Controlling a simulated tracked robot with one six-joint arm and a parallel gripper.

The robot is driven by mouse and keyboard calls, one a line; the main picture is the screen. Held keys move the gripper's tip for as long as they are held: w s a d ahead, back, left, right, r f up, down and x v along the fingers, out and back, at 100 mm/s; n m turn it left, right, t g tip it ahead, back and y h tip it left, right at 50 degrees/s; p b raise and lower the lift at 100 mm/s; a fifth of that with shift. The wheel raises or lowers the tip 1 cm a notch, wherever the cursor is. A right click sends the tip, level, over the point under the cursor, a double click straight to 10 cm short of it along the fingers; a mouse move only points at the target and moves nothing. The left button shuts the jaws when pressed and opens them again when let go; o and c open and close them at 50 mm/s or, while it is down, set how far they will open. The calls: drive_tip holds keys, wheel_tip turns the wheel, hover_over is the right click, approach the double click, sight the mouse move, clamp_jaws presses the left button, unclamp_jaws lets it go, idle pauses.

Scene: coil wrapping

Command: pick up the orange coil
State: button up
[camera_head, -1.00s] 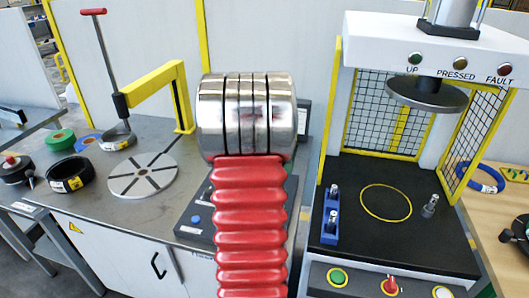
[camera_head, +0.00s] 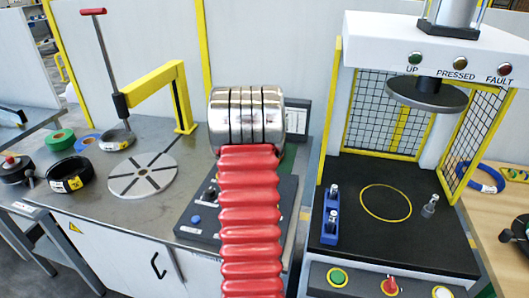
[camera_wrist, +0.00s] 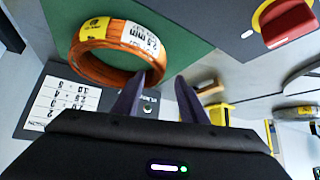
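The orange coil (camera_wrist: 93,68) shows in the wrist view at the upper left, lying on a green surface (camera_wrist: 195,52). It carries a yellow label and a white label reading 2.5 mm. In the head view my arm's chrome and red bellows part blocks the view, and neither the orange coil nor the fingers can be seen.
A red knob (camera_wrist: 286,20) is at the wrist view's upper right. A press (camera_head: 345,235) with a yellow-framed mesh guard stands right.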

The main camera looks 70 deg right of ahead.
drive_tip(key=shift+a+f+x, duration=0.1)
drive_tip(key=shift+x, duration=0.85)
drive_tip(key=shift+a+f+x, duration=0.1)
drive_tip(key=shift+x, duration=0.85)
drive_tip(key=shift+w+d+f, duration=0.15)
drive_tip(key=shift+d+f, duration=0.25)
drive_tip(key=shift+f, duration=0.05)
clamp_jaws()
drive_tip(key=shift+a+f, duration=0.15)
drive_tip(key=shift+f, duration=0.05)
drive_tip(key=shift+r, duration=0.15)
